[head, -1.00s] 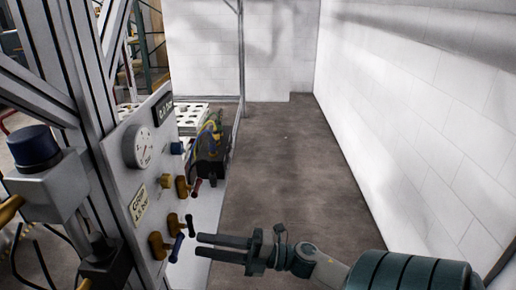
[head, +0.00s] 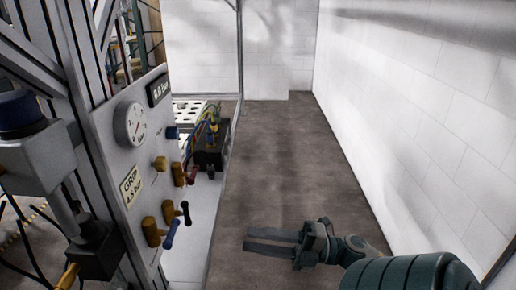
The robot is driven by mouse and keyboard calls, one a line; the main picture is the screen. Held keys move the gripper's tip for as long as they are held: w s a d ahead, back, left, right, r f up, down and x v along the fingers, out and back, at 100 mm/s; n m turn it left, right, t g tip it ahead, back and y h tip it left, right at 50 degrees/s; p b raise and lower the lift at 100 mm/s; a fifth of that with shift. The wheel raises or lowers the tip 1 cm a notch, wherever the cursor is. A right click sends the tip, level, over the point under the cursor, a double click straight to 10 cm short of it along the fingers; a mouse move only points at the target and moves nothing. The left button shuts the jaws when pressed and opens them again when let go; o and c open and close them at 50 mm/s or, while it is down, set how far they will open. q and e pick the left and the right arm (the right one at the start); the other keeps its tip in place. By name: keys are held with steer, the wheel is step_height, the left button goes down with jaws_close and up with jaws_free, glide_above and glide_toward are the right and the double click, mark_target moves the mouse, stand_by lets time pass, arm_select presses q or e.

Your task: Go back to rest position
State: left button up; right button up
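My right gripper (head: 248,240) is at the lower middle of the head view, over bare floor to the right of the valve panel. Its two dark fingers point left, with a narrow gap between them and nothing held. It is clear of the panel's levers. The upright panel (head: 203,225) carries a round gauge (head: 130,124), a small dark display (head: 158,90), a GRIP label (head: 131,186) and several brass valves with red or blue handles, such as a blue-handled lever (head: 171,236). My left gripper is not in view.
A metal frame post (head: 92,130) and a blue-capped grey unit (head: 22,115) stand close on the left. A black block with coloured tubes (head: 210,155) sits behind the panel. A white wall (head: 420,120) bounds the right. The floor (head: 275,165) between is clear.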

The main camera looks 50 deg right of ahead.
steer(key=shift+f, duration=0.1)
stand_by(0.4)
